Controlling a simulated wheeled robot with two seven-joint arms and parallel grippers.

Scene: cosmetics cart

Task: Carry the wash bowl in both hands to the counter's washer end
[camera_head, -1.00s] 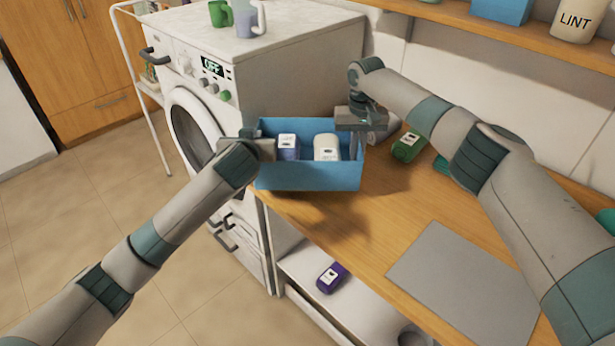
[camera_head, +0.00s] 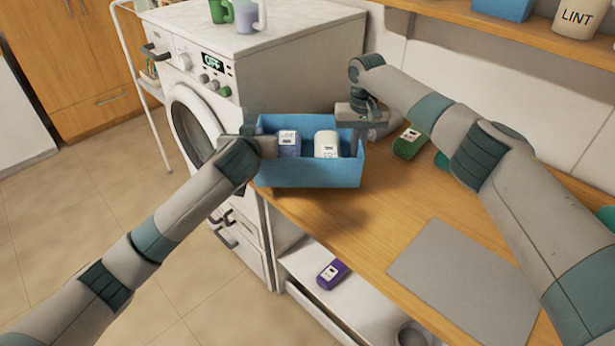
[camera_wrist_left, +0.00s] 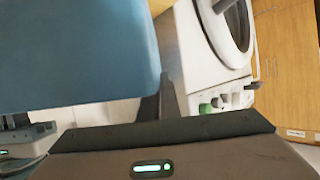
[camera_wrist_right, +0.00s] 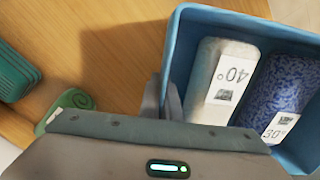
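The wash bowl is a blue rectangular tub (camera_head: 308,174) at the counter's washer end, close beside the washing machine (camera_head: 250,75). It is level and appears raised a little, with a shadow on the wooden counter (camera_head: 400,215) below it. The fingertips are partly hidden.
A grey mat (camera_head: 465,280) lies at the counter's near end. Mugs (camera_head: 247,16) stand on the washer.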

